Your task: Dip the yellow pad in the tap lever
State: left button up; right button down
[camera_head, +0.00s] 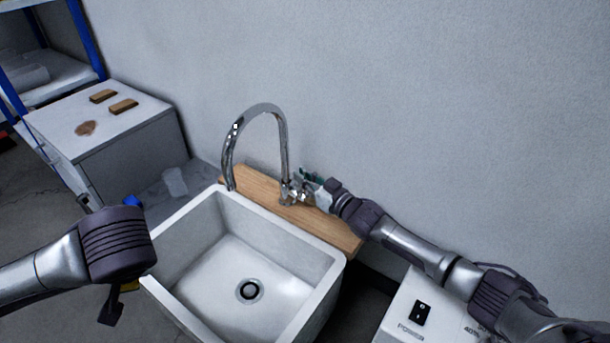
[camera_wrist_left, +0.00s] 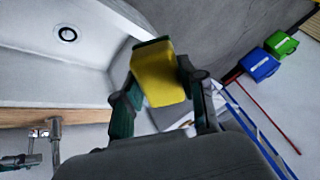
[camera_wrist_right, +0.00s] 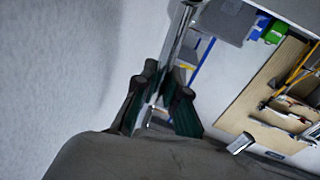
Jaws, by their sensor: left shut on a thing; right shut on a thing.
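My left gripper (camera_wrist_left: 158,100) is shut on the yellow pad (camera_wrist_left: 158,82), which has a dark green face along one edge. In the head view a sliver of the yellow pad (camera_head: 130,286) shows below my left wrist, at the left edge of the sink (camera_head: 335,270). The chrome tap (camera_head: 284,150) stands on the wooden board behind the sink, with its spout arching left. My right gripper (camera_head: 308,186) is shut on the tap lever, beside the tap's base. In the right wrist view the fingers close around the chrome lever (camera_wrist_right: 157,95), mostly hidden between them.
The sink basin is empty, with a dark drain (camera_head: 249,291). A white cabinet (camera_head: 150,135) at the left bears two brown blocks and a brown patch. A white box marked POWER (camera_head: 400,305) is at the right.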

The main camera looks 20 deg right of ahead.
jog(key=shift+s+a+n, duration=0.25)
jog(key=shift+a+n, duration=0.05)
jog(key=shift+n, duration=0.2)
jog(key=c, duration=1.2)
grip_release()
jog(key=shift+s, duration=0.1)
jog(key=v, duration=0.7)
jog(key=shift+s+d+f, duration=0.1)
jog(key=shift+s, duration=0.05)
